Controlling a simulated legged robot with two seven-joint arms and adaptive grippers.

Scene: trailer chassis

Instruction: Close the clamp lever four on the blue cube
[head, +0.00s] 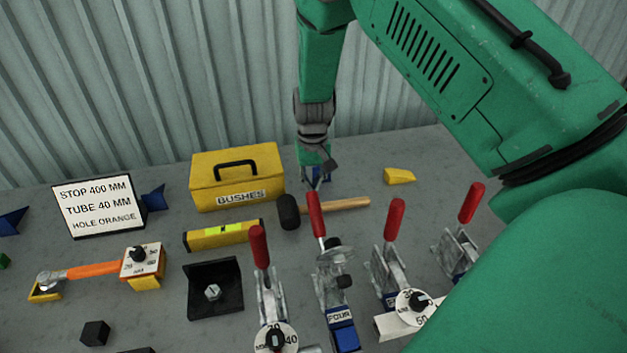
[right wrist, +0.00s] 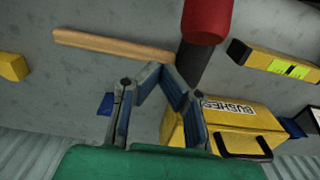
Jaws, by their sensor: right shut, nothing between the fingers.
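The clamp marked FOUR (head: 340,316) stands at the front middle in the head view, with a blue block (head: 346,340) at its base. Its red-handled lever (head: 316,213) stands upright, tilted slightly left. My right gripper (head: 317,183) is behind the lever, pointing down, apart from it, shut and empty. In the right wrist view the gripper's fingers (right wrist: 161,72) come together with nothing between them. A red handle (right wrist: 207,18), probably lever four's, is beyond them at the top. My left gripper is in neither view.
Other red-handled clamps stand left (head: 259,246) and right (head: 394,220) of clamp four. A mallet (head: 345,204) lies behind it, near the yellow BUSHES box (head: 238,176). A black angle bracket (head: 212,290) is at left. A corrugated wall closes the back.

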